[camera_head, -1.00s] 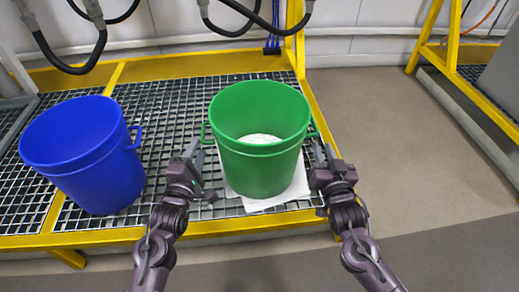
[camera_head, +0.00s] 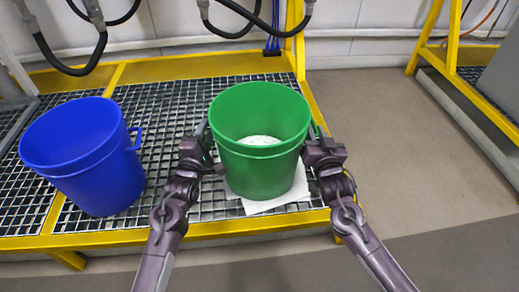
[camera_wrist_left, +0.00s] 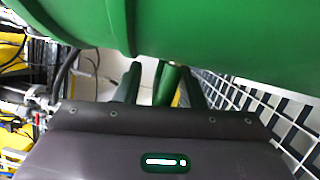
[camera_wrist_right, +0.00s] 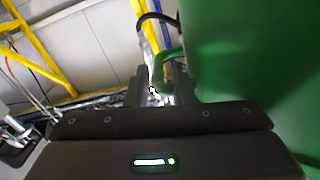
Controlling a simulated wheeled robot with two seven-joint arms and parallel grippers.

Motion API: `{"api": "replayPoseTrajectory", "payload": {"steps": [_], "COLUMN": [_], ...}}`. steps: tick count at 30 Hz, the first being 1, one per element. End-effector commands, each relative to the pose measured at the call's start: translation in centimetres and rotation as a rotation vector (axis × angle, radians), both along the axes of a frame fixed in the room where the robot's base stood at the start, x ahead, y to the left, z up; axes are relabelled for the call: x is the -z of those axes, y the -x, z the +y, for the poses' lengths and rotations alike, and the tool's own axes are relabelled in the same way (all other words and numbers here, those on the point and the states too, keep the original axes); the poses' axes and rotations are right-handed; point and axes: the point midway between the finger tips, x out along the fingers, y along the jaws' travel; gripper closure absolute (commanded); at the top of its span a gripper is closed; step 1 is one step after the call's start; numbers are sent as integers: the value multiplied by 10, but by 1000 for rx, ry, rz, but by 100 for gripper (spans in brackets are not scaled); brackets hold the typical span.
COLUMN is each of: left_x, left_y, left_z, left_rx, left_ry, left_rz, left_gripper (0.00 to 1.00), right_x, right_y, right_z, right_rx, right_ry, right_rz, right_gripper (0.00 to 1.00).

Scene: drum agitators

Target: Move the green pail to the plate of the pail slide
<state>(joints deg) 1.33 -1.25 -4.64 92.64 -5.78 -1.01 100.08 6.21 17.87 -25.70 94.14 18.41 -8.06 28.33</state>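The green pail (camera_head: 258,160) stands upright on a white flat sheet (camera_head: 270,203) on the grating, with white contents inside. My left gripper (camera_head: 203,135) is at its left side handle, which shows between the spread fingers in the left wrist view (camera_wrist_left: 168,82). My right gripper (camera_head: 316,138) is at the right side handle, which shows at its parted fingers in the right wrist view (camera_wrist_right: 160,88). Neither gripper is visibly clamped on a handle. Both handles are mostly hidden in the head view. I cannot identify the slide's plate for certain.
A blue pail (camera_head: 82,160) stands to the left on the same grating (camera_head: 165,110). A yellow frame (camera_head: 190,229) edges the grating, with a yellow post behind. Black hoses (camera_head: 75,65) hang above at the back. Open floor (camera_head: 410,150) lies to the right.

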Motion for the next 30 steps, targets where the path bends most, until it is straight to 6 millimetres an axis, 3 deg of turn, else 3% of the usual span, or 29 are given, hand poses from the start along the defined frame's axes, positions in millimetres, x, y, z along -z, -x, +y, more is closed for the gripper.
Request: {"api": "replayPoseTrajectory", "payload": {"steps": [2,7,10,30], "left_x": [0,0,0,1], "left_y": [0,0,0,0], "left_z": [0,0,0,0], "left_rx": [0,0,0,0], "left_ry": [0,0,0,0], "left_rz": [0,0,0,1], "left_gripper": [64,86,99,100], "right_x": [0,0,0,0], "right_y": [0,0,0,0], "right_z": [0,0,0,0], "right_rx": [0,0,0,0], "right_ry": [0,0,0,0], "right_rz": [0,0,0,-1], "right_gripper": [78,100,100,100]}}
